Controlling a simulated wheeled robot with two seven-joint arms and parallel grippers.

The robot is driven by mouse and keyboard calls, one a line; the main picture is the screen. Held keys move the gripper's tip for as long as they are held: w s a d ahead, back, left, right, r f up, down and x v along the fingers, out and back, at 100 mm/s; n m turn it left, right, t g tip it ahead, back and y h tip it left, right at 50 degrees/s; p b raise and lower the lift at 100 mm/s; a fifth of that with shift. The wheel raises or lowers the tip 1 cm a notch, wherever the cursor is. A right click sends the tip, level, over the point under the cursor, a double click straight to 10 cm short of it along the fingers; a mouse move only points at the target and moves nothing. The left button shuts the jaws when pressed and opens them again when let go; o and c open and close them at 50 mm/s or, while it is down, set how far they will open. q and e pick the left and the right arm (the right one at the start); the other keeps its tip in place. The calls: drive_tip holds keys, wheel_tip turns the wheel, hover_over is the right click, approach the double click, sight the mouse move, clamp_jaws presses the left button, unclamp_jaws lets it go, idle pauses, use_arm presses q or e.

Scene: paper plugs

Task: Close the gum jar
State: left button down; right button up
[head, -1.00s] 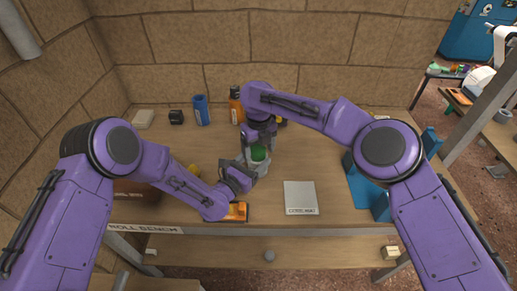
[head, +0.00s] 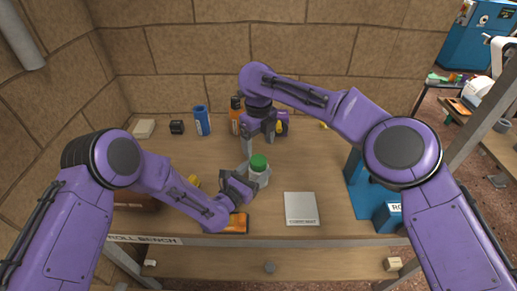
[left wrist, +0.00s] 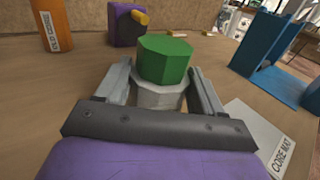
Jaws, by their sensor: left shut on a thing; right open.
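The gum jar (head: 261,177) is a pale jar standing upright on the bench, with a green lid (head: 258,162) on its top. In the left wrist view the green lid (left wrist: 165,59) sits over the pale jar body (left wrist: 158,96). Whether the lid is fully seated cannot be told. My left gripper (head: 250,178) is shut on the jar body, with one finger on each side in the wrist view. My right gripper (head: 261,145) is open and empty, just above and behind the lid, apart from it.
A grey-white core mat (head: 301,208) lies right of the jar. A blue stand (head: 363,185) is farther right. An orange-topped item (head: 236,223) lies near the front edge. A blue cup (head: 201,120), an orange bottle (head: 235,115) and a purple block (left wrist: 123,27) stand behind.

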sight(259, 160)
drive_tip(key=shift+r, duration=0.25)
drive_tip(key=shift+f, duration=0.1)
wheel_tip(259, 160, down, 8)
drive_tip(key=shift+r, duration=0.1)
idle(0.3)
drive_tip(key=shift+c, duration=0.2)
